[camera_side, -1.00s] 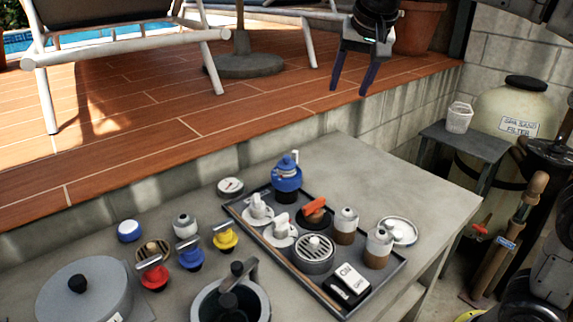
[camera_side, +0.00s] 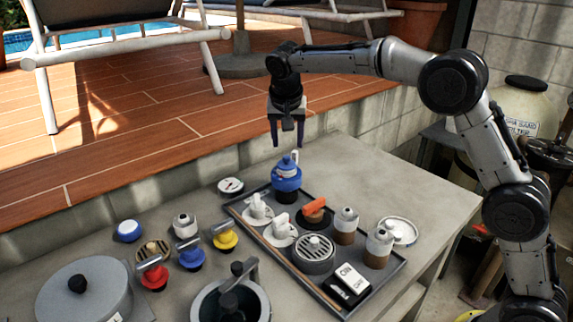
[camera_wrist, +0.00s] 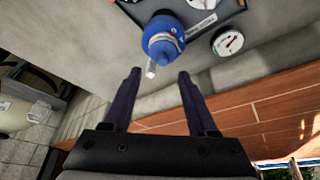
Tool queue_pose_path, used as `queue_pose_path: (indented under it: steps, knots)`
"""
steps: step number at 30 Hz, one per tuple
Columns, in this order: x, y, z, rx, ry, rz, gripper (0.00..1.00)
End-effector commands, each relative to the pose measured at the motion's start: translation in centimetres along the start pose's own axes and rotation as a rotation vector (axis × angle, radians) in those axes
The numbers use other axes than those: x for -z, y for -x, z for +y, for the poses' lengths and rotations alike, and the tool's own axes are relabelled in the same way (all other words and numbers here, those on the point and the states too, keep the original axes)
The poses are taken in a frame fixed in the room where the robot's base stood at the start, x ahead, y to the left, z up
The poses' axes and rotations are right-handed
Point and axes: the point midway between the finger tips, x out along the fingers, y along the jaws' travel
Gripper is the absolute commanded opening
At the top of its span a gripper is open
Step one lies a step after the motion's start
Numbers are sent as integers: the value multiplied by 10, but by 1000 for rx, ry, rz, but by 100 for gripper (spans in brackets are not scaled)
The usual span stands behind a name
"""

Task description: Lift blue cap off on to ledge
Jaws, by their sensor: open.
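The blue cap (camera_side: 287,170) sits upright on a dark base at the far corner of the dark tray (camera_side: 239,218). It has a pale upright handle or spout on top. In the wrist view the blue cap (camera_wrist: 163,42) shows beyond the fingertips, roughly between their lines. My gripper (camera_side: 287,145) is open and empty, pointing down just above the cap and apart from it. Its two fingers also show in the wrist view (camera_wrist: 160,75). The part under the cap is mostly hidden.
The tray also holds white valves, a grated round part (camera_side: 313,250), brown-and-white bottles (camera_side: 378,248) and an orange-handled piece (camera_side: 315,208). A gauge (camera_side: 230,186) lies left of the cap. The wooden deck ledge (camera_side: 150,140) rises behind. The bench right of the tray is clear.

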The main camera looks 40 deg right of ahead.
Motion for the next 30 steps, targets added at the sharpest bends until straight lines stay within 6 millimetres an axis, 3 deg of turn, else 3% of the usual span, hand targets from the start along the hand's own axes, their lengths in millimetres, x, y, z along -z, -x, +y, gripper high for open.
queue_pose_path:
  steps: [8, 18, 26, 30]
  knots:
    - [0, -21, -1, -1, 0, -1, 59]
    - [3, -63, -5, -1, -1, -1, 59]
    - [3, -66, -5, 1, -1, 0, 59]
    - [3, -66, -5, 1, -1, 0, 37]
